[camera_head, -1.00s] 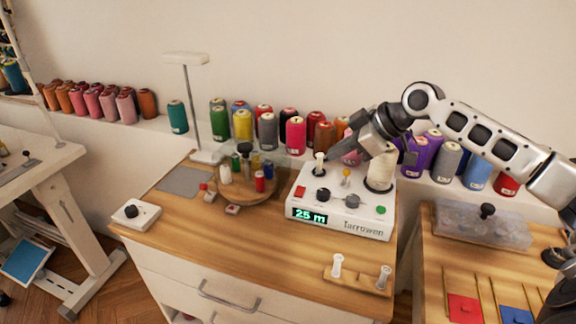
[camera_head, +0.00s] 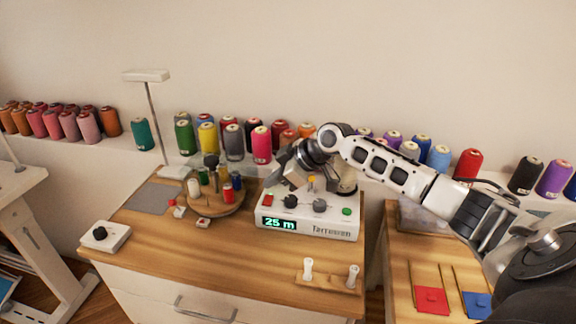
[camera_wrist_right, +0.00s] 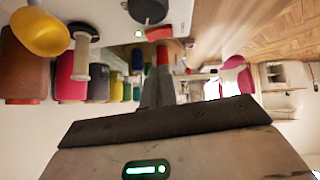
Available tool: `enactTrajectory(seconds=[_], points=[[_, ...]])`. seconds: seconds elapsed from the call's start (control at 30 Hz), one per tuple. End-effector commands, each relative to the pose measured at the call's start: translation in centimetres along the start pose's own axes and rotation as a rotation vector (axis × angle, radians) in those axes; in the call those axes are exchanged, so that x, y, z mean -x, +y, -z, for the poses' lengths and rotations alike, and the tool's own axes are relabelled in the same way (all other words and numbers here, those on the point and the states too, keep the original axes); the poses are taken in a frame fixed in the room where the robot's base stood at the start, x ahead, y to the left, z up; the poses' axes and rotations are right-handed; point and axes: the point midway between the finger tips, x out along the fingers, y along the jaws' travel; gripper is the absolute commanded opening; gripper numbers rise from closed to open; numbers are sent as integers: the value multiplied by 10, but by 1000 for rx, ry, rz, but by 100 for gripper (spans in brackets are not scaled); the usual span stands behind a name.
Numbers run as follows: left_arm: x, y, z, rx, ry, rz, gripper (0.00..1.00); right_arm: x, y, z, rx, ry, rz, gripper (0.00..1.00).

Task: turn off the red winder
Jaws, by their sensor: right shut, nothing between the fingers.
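The winder (camera_head: 325,228) is a white box with a lit "25 m" display (camera_head: 280,223) and stands on the wooden cabinet. Its red button (camera_head: 268,197) is at the left of the top panel. Two dark knobs (camera_head: 319,205) and a green button (camera_head: 346,211) are to its right. My right gripper (camera_head: 271,180) is shut and empty, tilted down over the left back of the winder, close above the red button. I cannot tell if it touches. The right wrist view shows the closed fingers (camera_wrist_right: 158,88) near a red item. The arm hides part of the winder's back. My left gripper is not in view.
A round wooden stand (camera_head: 215,208) with small coloured spools is left of the winder. A wooden holder (camera_head: 328,282) with two white bobbins lies in front. A white box with a black knob (camera_head: 103,236) is at the left. Thread cones line the ledge behind.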

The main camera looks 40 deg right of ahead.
Motion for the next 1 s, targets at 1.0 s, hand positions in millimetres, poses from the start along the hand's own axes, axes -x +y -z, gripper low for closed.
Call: enactTrajectory(seconds=[1.0], points=[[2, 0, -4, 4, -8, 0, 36, -27, 2, -32, -2, -7, 0, 0]])
